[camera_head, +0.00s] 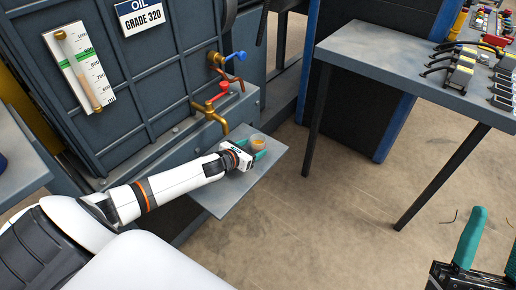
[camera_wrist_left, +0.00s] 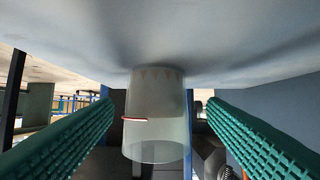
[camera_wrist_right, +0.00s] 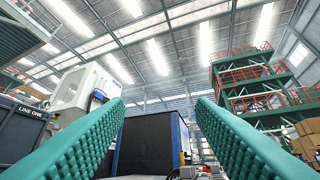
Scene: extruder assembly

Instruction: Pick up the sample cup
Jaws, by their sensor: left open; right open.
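The sample cup (camera_head: 257,142) is a small clear cup with an amber tint in the head view. It stands on the small grey shelf (camera_head: 222,199) below the taps. My left gripper (camera_head: 257,149) is open at the cup, with its teal fingers pointing at it. In the left wrist view the clear cup (camera_wrist_left: 155,115) appears inverted, between the two teal fingers (camera_wrist_left: 158,125), with a visible gap on each side. My right gripper (camera_head: 491,245) is at the lower right of the head view, far from the cup. In the right wrist view its fingers (camera_wrist_right: 160,130) are apart with nothing between them.
A red-handled tap (camera_head: 212,103) and a blue-handled tap (camera_head: 228,62) project from the oil tank (camera_head: 150,75) above the shelf. A grey table (camera_head: 400,62) with several parts stands at the right. Open floor lies between shelf and table.

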